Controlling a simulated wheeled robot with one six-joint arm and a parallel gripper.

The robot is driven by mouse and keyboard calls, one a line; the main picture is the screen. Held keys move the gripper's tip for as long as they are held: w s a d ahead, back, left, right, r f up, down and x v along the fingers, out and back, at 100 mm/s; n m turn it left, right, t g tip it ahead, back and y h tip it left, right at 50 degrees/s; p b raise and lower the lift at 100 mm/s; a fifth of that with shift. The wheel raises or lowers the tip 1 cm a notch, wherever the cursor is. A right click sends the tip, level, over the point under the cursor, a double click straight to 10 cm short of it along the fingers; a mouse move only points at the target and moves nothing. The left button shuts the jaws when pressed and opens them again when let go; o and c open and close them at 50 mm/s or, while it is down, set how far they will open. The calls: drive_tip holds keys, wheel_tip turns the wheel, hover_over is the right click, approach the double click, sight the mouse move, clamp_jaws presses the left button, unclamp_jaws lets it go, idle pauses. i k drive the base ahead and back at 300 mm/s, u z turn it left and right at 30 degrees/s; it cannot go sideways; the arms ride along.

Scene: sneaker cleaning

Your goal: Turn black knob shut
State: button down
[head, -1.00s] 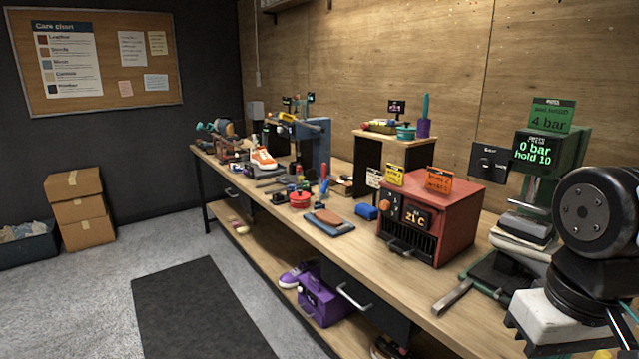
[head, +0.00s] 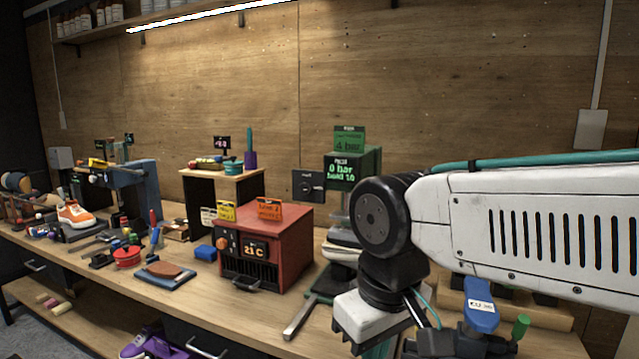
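A small black box (head: 309,186) stands up behind the red oven, against the wall side of the bench, with a black knob (head: 305,185) on its front. Its lettering is too small to read. The red oven (head: 265,238) also has an orange knob (head: 223,244) and a dark control face beside its display. My arm crosses the right side of the picture, and its wrist hangs over the bench right of the oven. The fingers of my gripper are not clearly visible at the lower edge, so its opening cannot be told. It is well apart from the black box.
A green press (head: 352,168) reading "0 bar" stands just right of the black box, partly behind my arm. A raised wooden shelf (head: 222,178) is left of it. A metal bar (head: 300,316) lies at the bench front. A blue labelled object (head: 481,305) is below my arm.

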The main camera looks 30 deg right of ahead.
sight(305, 189)
drive_tip(key=u, duration=0.05)
drive_tip(key=k, duration=0.65)
drive_tip(key=u, duration=0.5)
drive_tip(key=i, duration=1.2)
drive_tip(key=z, duration=0.4)
